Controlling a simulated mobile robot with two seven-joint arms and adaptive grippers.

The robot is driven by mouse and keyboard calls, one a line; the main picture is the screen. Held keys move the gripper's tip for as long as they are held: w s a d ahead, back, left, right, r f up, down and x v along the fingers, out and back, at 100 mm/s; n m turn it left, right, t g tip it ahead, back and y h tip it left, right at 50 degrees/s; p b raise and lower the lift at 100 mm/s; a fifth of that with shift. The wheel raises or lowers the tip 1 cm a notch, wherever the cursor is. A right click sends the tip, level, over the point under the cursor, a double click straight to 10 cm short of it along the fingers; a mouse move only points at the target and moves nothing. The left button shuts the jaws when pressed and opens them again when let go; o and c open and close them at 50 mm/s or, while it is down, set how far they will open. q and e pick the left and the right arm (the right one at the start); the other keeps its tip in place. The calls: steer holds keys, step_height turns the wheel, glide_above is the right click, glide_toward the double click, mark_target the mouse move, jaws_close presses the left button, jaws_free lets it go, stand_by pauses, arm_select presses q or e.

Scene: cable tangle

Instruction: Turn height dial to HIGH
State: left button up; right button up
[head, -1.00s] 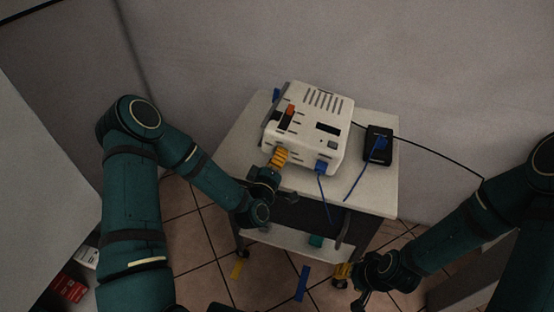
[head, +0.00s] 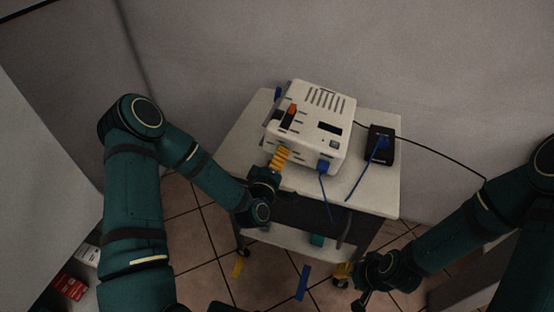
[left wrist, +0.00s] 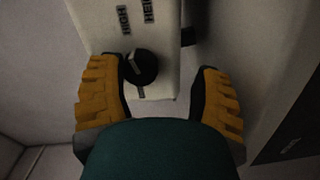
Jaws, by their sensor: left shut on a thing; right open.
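The height dial (left wrist: 142,67) is a round black knob on the white box's panel in the left wrist view. The labels HIGH and HEIGHT are printed above it, and a pale mark shows on its face. My left gripper (left wrist: 162,72) has its yellow fingers on either side of the dial, shut on it; the left finger is close against the knob, and the right finger's contact is not clear. In the head view the left gripper (head: 279,157) is at the front of the white box (head: 312,122). My right gripper (head: 352,279) is open, low right of the cart, away from the box.
The box stands on a light-topped cart (head: 377,190). A blue plug (head: 323,166) with a cable is in the box's front. A black adapter (head: 380,145) with a blue plug sits to the right. A black cable (head: 433,157) runs right. Coloured strips lie on the floor.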

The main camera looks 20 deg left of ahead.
arm_select(q)
steer(key=s, duration=1.2)
steer(key=shift+a, duration=0.25)
steer(key=s+d+f+m+g+h, duration=0.45)
steer(key=d+f+m+g, duration=0.25)
steer(key=f+m+g, duration=0.35)
steer(key=s+f+g+y, duration=0.1)
steer(key=s+f+g, duration=0.1)
steer(key=s+g, duration=0.3)
steer(key=shift+s+d+f+m+g, duration=0.25)
steer(key=shift+s+f+m+g, duration=0.15)
steer(key=shift+s, duration=0.45)
